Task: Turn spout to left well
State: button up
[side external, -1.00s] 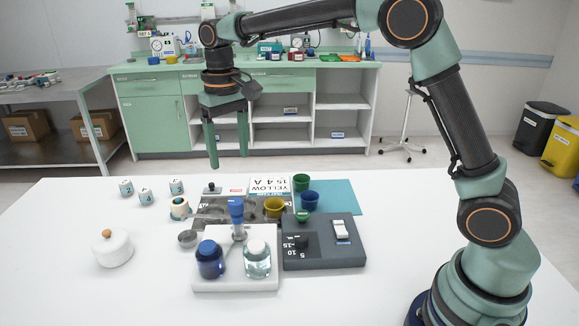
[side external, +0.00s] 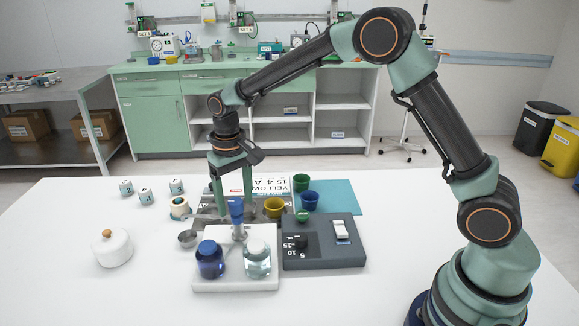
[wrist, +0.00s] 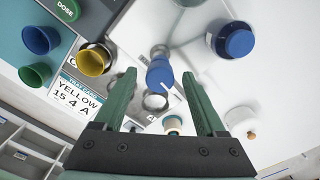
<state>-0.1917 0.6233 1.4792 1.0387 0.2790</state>
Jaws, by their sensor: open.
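A white base (side external: 205,285) on the table carries a blue jar (side external: 211,260) at left and a clear jar (side external: 257,259) with a white lid at right. Behind them stands a metal post with a blue top (side external: 236,211), which looks like the spout part. My gripper (side external: 237,210) is open and pointing down, one finger on either side of the blue top. In the wrist view the blue top (wrist: 159,73) shows between the fingertips, with gaps on both sides; contact is not visible. Which way the spout points, and the wells, I cannot tell.
A grey box (side external: 325,255) with a dial and white switch stands right of the base. Yellow (side external: 274,207), green (side external: 301,183) and blue (side external: 310,201) cups stand behind. A metal cup (side external: 187,238) is close at left. A white lidded pot (side external: 113,248) stands farther left. The table's front left is clear.

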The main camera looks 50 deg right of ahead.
grip_shut()
jog(key=shift+r, duration=0.1)
dwell(1.2)
